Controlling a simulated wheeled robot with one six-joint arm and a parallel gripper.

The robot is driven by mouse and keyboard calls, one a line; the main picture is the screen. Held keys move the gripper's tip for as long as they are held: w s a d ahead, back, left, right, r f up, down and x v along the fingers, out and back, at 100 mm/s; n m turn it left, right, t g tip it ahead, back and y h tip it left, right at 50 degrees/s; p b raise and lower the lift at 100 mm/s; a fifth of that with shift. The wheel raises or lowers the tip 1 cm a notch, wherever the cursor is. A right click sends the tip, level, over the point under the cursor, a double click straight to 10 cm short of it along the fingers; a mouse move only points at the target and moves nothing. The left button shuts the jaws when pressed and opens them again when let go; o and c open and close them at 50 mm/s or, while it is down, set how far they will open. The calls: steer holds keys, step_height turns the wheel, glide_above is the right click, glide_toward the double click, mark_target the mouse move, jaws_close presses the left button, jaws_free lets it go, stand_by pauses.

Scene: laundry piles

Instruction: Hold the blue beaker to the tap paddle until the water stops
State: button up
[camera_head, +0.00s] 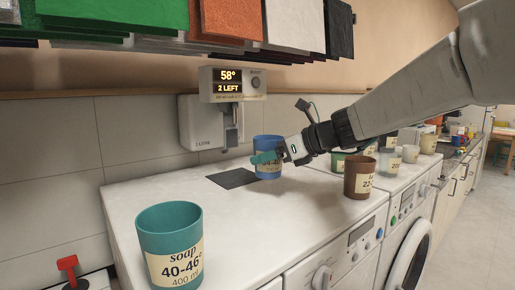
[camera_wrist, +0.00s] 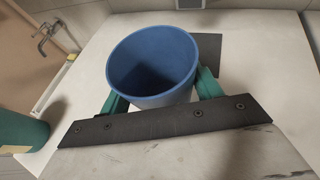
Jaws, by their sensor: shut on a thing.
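The blue beaker (camera_head: 270,144) is upright at the back of the white worktop, at the right edge of the dark mat (camera_head: 228,179). My gripper (camera_head: 267,157) is shut on it, with teal fingers on either side. In the wrist view the beaker (camera_wrist: 150,55) stands between the fingers (camera_wrist: 160,92), its open mouth facing the camera. Its inside is dark and I see no water in it. The tap (camera_head: 202,123) is on the wall to the left, apart from the beaker. Its display (camera_head: 231,81) reads 58° and 2 LEFT. No stream shows.
A teal beaker (camera_head: 169,235) labelled soap 40-46° stands at the front left. A brown beaker (camera_head: 359,177) and several other cups stand to the right, below my arm. Folded cloths hang above the tap. The worktop between the teal and blue beakers is clear.

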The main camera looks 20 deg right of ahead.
steer(key=shift+w, duration=0.65)
glide_toward(229, 147)
steer(key=shift+s+f+x, duration=0.15)
steer(key=shift+x, duration=1.1)
steer(key=shift+s+f+x, duration=0.15)
steer(key=shift+s+x, duration=0.05)
steer(key=shift+x, duration=1)
steer(key=shift+w+a, duration=0.3)
steer(key=shift+w, duration=0.05)
steer(key=shift+w+a, duration=0.25)
steer(key=shift+w, duration=0.5)
steer(key=shift+s, duration=0.15)
steer(key=shift+s+d, duration=0.25)
steer(key=shift+s, duration=0.5)
steer(key=shift+s+d, duration=0.3)
steer(key=shift+s, duration=0.45)
steer(key=shift+s+d, duration=0.25)
steer(key=shift+s, duration=0.5)
